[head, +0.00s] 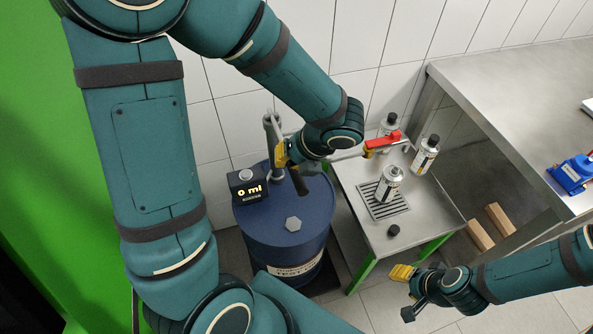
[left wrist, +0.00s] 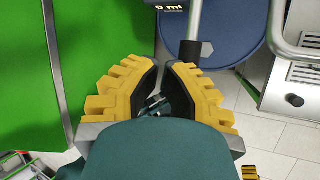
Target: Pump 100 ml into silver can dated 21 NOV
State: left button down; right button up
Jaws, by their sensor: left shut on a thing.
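My left gripper (head: 283,152) is shut on the pump's handle above the blue drum (head: 257,225). In the left wrist view, its yellow fingers (left wrist: 166,68) close near the handle's black grip (left wrist: 190,53). The display (head: 247,190) on the drum reads 0 ml. A silver can (head: 388,185) without a black cap stands on the drain grate under the outlet pipe. Two more silver cans with black caps stand behind it, one at the right (head: 425,156) and one at the back (head: 388,124). Their dates are too small to read. My right gripper (head: 405,291) is open and empty.
A red valve lever (head: 385,141) sits on the outlet pipe. A loose black cap (head: 393,230) lies on the small steel table (head: 430,215). A large steel bench (head: 500,90) holding a blue device (head: 572,174) is at the right. Wooden blocks (head: 480,234) lie beneath it.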

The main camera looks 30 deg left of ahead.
pick_arm(q)
jog(key=shift+f, duration=0.2)
jog(key=shift+f, duration=0.25)
